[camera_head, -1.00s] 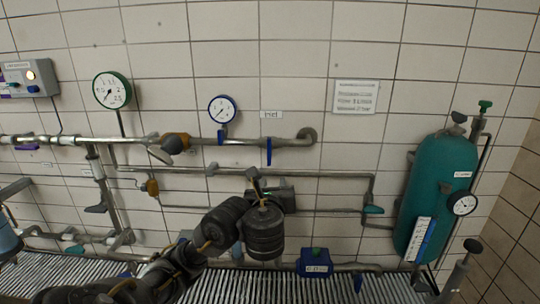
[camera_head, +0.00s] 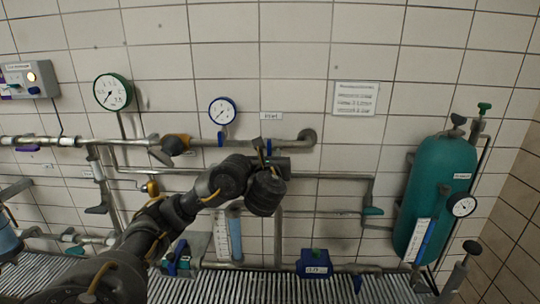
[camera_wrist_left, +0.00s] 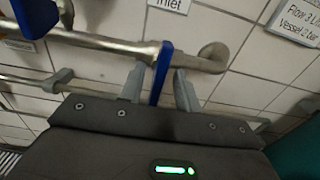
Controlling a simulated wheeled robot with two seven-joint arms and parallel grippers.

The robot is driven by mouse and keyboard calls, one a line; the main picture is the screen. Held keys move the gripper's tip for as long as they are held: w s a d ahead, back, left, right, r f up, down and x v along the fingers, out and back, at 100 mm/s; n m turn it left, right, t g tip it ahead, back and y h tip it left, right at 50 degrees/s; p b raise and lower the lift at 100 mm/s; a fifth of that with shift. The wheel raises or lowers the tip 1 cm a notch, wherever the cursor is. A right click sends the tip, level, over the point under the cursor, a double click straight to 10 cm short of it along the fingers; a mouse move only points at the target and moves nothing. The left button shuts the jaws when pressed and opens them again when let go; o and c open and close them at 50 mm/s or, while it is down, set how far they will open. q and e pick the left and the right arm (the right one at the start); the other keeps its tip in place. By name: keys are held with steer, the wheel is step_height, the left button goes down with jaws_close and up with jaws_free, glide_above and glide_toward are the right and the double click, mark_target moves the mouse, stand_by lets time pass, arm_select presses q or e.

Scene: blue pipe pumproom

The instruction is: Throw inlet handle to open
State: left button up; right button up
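The inlet handle is a blue lever (camera_wrist_left: 162,65) on the grey pipe under the "Inlet" label (camera_wrist_left: 170,4). It hangs downward across the pipe. In the head view only a bit of the handle (camera_head: 268,145) shows above my left gripper (camera_head: 268,163), which covers the rest. In the left wrist view my left gripper's two grey fingers stand apart, one on each side of the handle's lower part, with visible gaps. The gripper is open around the handle and not closed on it. My right gripper is not in view.
The inlet pipe (camera_head: 290,142) ends in a wall flange on the right. A blue-rimmed gauge (camera_head: 222,111) and an orange-brown valve part (camera_head: 175,145) sit left of the handle. A lower pipe (camera_head: 330,176) runs beneath. A teal vessel (camera_head: 437,195) stands far right.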

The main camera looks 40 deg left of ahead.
arm_select(q)
steer(key=shift+w+a, duration=0.5)
steer(key=shift+w, duration=0.05)
jaws_close()
